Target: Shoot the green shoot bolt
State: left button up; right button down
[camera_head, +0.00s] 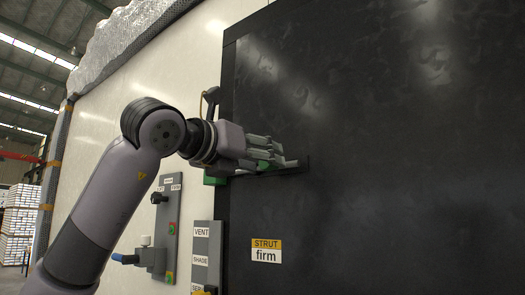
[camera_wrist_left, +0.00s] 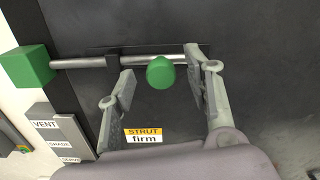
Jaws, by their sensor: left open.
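The green shoot bolt has a round green knob (camera_wrist_left: 160,72) on a steel rod (camera_wrist_left: 80,62). The rod runs across the dark door panel, and its left end meets a green block (camera_wrist_left: 28,67) at the panel's left edge. In the head view the green block (camera_head: 213,178) shows below the gripper's wrist, and part of the green knob (camera_head: 262,166) shows among the fingers. My left gripper (camera_wrist_left: 165,88) is open, with one finger on each side of the knob. I see gaps beside the knob in the wrist view. My right gripper is in neither view.
A yellow and white label reading "STRUT firm" (camera_head: 266,251) is on the panel below the bolt. A grey plate marked VENT and SHADE (camera_head: 203,245) and another grey control plate (camera_head: 171,215) with a blue-handled lever (camera_head: 125,258) are on the pale wall at left.

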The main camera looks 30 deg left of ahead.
pick_arm(q)
jog(key=shift+w+d, duration=0.1)
jog(key=shift+w, duration=0.5)
jog(key=shift+s, duration=0.1)
grip_shut()
dwell(0.4)
